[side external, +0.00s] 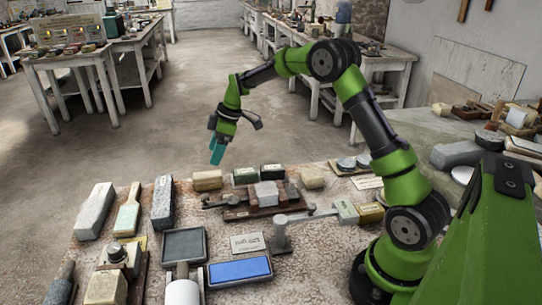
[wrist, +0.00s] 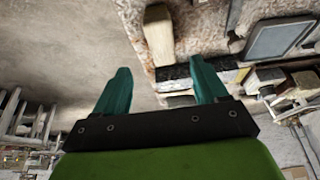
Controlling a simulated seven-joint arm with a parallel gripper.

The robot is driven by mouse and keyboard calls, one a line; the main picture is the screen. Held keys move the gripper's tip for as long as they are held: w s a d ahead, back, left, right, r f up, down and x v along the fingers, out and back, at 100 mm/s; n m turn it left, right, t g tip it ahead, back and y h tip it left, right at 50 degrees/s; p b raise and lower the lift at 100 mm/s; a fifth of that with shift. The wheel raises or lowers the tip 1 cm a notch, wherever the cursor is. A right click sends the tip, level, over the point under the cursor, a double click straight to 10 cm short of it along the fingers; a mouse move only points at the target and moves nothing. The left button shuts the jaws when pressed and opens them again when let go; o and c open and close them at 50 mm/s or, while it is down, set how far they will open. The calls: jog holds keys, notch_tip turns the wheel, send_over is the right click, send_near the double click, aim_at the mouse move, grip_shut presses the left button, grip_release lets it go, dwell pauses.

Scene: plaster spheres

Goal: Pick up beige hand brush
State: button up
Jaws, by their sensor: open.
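I cannot surely pick out the brush there.
Behind the brush's right side are a beige block (side external: 207,180) and several small blocks.

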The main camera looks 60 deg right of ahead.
aim_at(209, 174)
jog(key=x, duration=0.9)
jog(key=shift+s+f, duration=0.15)
jog(key=c, duration=1.1)
notch_tip(209, 174, up, 10)
jog(key=shift+r, duration=0.1)
jog(key=o, duration=0.5)
jog(key=c, duration=0.3)
